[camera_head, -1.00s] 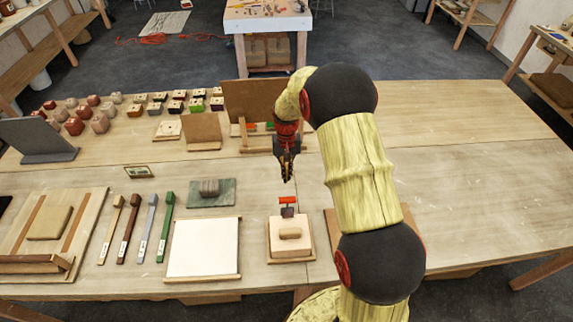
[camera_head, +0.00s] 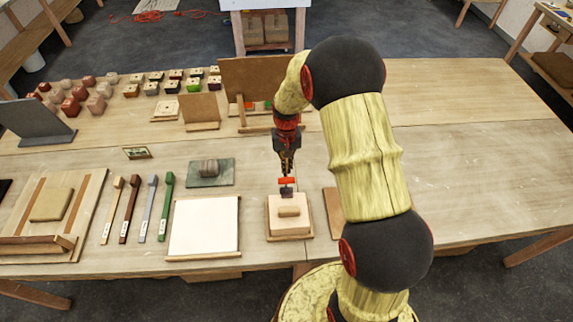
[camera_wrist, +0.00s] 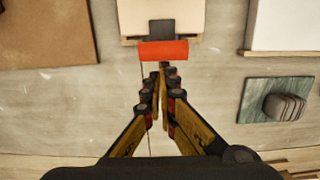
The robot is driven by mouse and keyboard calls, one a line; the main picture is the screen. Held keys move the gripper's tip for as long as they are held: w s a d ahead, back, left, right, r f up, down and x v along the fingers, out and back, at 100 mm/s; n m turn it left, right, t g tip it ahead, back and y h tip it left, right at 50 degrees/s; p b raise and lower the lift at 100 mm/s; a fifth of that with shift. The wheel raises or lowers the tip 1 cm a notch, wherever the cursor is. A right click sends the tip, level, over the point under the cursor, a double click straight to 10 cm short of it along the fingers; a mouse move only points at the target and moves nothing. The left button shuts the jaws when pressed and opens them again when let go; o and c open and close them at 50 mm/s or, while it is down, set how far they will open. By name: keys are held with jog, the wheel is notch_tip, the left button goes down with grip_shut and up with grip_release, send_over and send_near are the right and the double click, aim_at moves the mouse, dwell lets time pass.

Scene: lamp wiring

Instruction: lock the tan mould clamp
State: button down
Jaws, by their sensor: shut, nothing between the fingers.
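The tan mould (camera_head: 290,222) sits on a wooden base on the table, in front of my arm. Its clamp has a red handle (camera_head: 287,181) on a dark bracket (camera_head: 286,192) at the mould's far edge. In the wrist view the red handle (camera_wrist: 163,50) lies crosswise just beyond my fingertips, with the dark bracket (camera_wrist: 161,29) behind it. My gripper (camera_head: 286,172) points down above the handle; it also shows in the wrist view (camera_wrist: 162,75). The fingers are shut and empty. Whether the fingertips touch the handle I cannot tell.
A white board (camera_head: 205,226) lies left of the mould, with several coloured-handled tools (camera_head: 150,207) further left. A green slab (camera_head: 211,178) with a grey lump stands behind the board. A brown panel (camera_head: 333,204) lies right of the mould. The table's right side is clear.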

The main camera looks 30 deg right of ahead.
jog(key=shift+s+a+f, duration=0.1)
jog(key=shift+s, duration=0.25)
